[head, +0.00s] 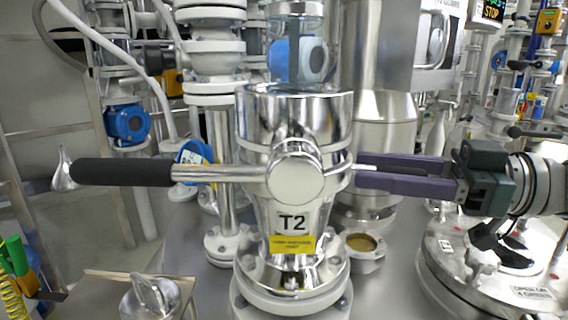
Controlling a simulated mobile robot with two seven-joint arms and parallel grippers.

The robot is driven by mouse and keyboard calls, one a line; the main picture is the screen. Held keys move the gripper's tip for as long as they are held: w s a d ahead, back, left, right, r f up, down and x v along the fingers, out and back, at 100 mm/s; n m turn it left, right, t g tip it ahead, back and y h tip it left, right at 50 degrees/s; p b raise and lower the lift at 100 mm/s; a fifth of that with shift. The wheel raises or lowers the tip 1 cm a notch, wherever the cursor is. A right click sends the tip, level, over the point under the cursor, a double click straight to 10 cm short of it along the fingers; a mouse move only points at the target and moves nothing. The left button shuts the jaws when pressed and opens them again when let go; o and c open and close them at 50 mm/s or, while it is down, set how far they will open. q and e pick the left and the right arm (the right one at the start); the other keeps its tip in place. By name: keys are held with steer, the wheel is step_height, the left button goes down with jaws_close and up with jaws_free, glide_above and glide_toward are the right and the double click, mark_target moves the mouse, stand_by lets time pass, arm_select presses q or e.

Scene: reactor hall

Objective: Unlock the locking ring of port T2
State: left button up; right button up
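Port T2 (291,222) is an upright polished metal vessel with a "T2" label and a yellow tag, on a round flange. A shiny band, apparently its locking ring (337,172), circles it at mid-height. A round hub (295,171) sits at its front, with a metal arm and black handle (122,172) reaching left. My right gripper (357,170) comes in from the right, its two purple fingers at the port's right side. A thin metal bar (385,168) shows between the fingers; I cannot tell whether they press on it. My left gripper is out of view.
A round flanged lid (500,268) lies at the lower right. A small open cup (362,244) stands right of the port. A metal fitting (152,298) is at the lower left. Pipes and a steel cylinder (385,125) crowd the space behind.

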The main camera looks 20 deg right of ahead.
steer(key=p+v, duration=0.2)
steer(key=v, duration=0.8)
steer(key=shift+s, duration=0.1)
stand_by(0.4)
